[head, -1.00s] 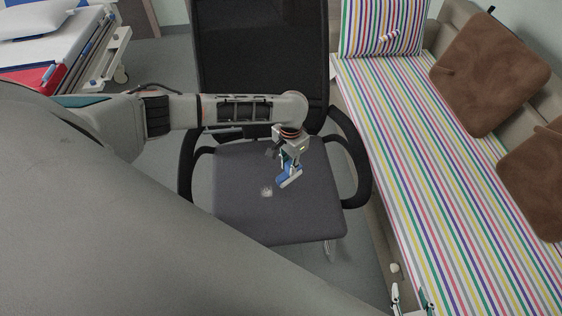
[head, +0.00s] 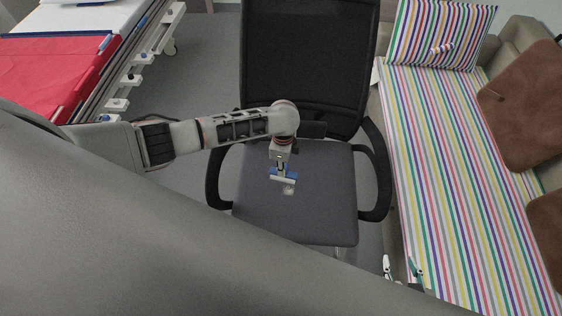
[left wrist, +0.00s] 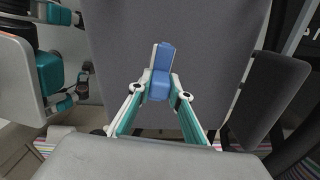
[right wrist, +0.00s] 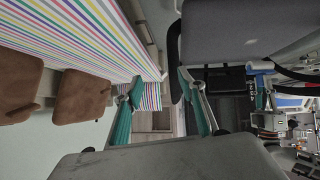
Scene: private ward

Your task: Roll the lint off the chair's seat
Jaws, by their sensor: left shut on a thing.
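The office chair's dark grey seat (head: 315,222) faces me in the head view. A small pale patch of lint (head: 289,190) lies near its middle; a pale speck also shows on the seat in the right wrist view (right wrist: 250,41). My left gripper (head: 281,166) is shut on a blue and white lint roller (head: 284,176), which also shows between its fingers in the left wrist view (left wrist: 160,78). The roller is at the far edge of the lint; I cannot tell whether it touches the seat. My right gripper (head: 402,269) is open and empty, right of the chair.
The chair's black backrest (head: 305,60) rises behind the seat, with a right armrest (head: 377,170) beside it. A striped sofa (head: 450,170) with brown cushions (head: 525,110) is on the right. A bed with a red cover (head: 50,75) stands at far left.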

